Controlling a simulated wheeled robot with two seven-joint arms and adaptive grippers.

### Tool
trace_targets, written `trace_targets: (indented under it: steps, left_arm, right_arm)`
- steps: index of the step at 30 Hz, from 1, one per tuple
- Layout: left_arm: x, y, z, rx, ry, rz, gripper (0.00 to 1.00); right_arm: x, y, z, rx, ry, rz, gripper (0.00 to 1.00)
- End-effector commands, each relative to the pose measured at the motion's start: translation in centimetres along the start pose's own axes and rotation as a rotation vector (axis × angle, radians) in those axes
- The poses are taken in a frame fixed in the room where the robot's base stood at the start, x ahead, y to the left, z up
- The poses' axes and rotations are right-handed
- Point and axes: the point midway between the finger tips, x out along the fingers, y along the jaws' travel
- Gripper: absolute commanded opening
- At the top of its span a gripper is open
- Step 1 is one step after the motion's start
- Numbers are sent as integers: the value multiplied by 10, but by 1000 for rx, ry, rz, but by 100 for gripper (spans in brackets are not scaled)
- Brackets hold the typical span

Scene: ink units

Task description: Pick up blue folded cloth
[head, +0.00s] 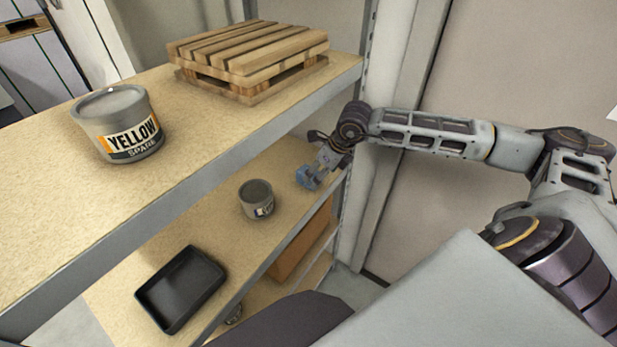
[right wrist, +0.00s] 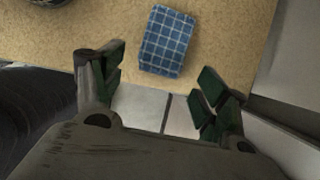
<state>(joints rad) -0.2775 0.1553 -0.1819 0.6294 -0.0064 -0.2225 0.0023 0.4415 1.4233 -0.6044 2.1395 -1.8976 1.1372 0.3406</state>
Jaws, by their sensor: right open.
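The blue folded cloth (right wrist: 167,42) has a pale checked pattern and lies on the wooden shelf board near its front edge. In the head view the cloth (head: 306,178) shows as a small blue patch on the middle shelf, partly covered by my right gripper (head: 318,166). In the right wrist view my right gripper (right wrist: 160,88) has its fingers spread wide and empty. The cloth lies ahead of the fingertips, roughly between their lines, and they do not appear to touch it. My left gripper is not in view.
A grey tin (head: 257,199) and a black tray (head: 181,289) stand on the middle shelf, left of the cloth. The upper shelf holds a tin marked YELLOW (head: 118,125) and a small wooden pallet (head: 248,60). A shelf post (head: 368,40) rises close to my right arm.

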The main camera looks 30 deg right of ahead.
Motion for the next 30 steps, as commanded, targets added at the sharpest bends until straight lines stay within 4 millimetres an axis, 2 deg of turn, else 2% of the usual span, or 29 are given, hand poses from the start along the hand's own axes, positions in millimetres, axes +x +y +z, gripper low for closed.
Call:
trace_targets:
  steps: [14, 30]
  left_arm:
    - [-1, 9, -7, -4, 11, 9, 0]
    - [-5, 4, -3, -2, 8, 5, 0]
  right_arm:
    - [2, 1, 5, 0, -1, 2, 74]
    - [12, 1, 31, 1, -2, 2, 74]
